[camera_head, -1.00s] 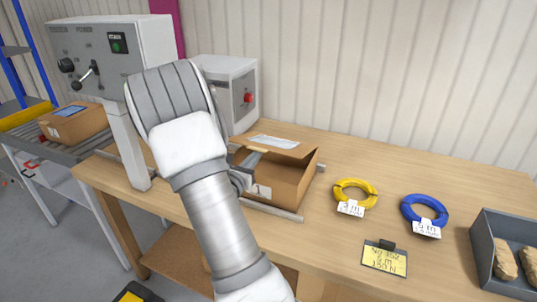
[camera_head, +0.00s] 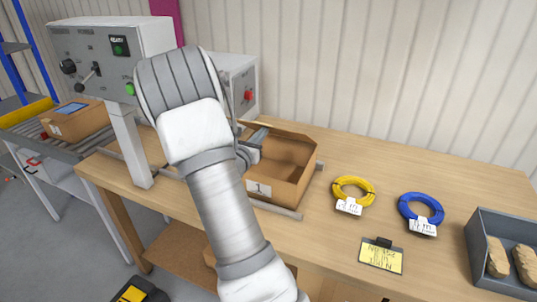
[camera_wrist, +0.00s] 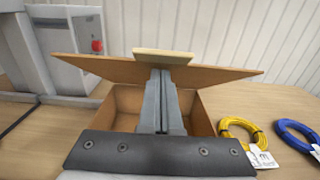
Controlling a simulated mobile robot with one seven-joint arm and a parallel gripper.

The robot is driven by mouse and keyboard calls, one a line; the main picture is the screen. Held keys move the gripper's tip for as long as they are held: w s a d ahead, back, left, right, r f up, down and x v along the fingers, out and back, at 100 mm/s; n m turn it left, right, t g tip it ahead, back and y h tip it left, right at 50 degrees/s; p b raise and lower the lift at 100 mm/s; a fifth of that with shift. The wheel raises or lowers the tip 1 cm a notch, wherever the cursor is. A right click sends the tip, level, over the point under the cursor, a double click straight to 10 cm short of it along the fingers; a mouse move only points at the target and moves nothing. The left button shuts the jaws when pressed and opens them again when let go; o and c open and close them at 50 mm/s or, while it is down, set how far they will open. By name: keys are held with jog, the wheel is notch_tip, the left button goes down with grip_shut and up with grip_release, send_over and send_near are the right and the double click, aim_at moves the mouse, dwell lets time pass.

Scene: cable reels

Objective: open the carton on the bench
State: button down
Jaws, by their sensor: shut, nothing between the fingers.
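The carton (camera_head: 285,178) stands on the bench (camera_head: 390,165), a brown box with a label marked 1 on its front. Its flap (camera_head: 280,133) is raised at the back, and the inside shows. In the wrist view the carton (camera_wrist: 128,100) lies beyond my gripper, with the flap (camera_wrist: 110,70) tilted up and spread wide. My gripper (camera_wrist: 162,75) is shut and empty, its fingertips at the middle of the flap; I cannot tell if they touch. In the head view my arm partly hides my gripper (camera_head: 250,153) at the carton's left side.
A yellow cable coil (camera_head: 353,190) and a blue one (camera_head: 421,209) lie right of the carton. A yellow note (camera_head: 381,257) lies in front, and a grey bin (camera_head: 480,250) stands far right. A control box (camera_head: 105,55) and a white machine (camera_head: 240,80) stand left and behind.

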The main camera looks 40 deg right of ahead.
jog(key=shift+w+d+r+p, duration=0.35)
jog(key=shift+w+d+r, duration=0.15)
jog(key=shift+d+r, duration=0.65)
jog(key=shift+w+d+r+p, duration=0.5)
jog(key=shift+d+r, duration=0.35)
jog(key=shift+d, duration=0.45)
jog(key=shift+w+d+r+p, duration=0.25)
jog(key=shift+w+d+r, duration=0.3)
jog(key=shift+d+r, duration=0.6)
jog(key=shift+d+f, duration=0.1)
jog(key=shift+f, duration=0.05)
jog(key=w+d+r, duration=0.2)
jog(key=w+d, duration=0.1)
jog(key=d, duration=0.5)
jog(key=shift+w+d+r, duration=0.15)
jog(key=shift+w+r, duration=0.05)
jog(key=shift+r, duration=0.05)
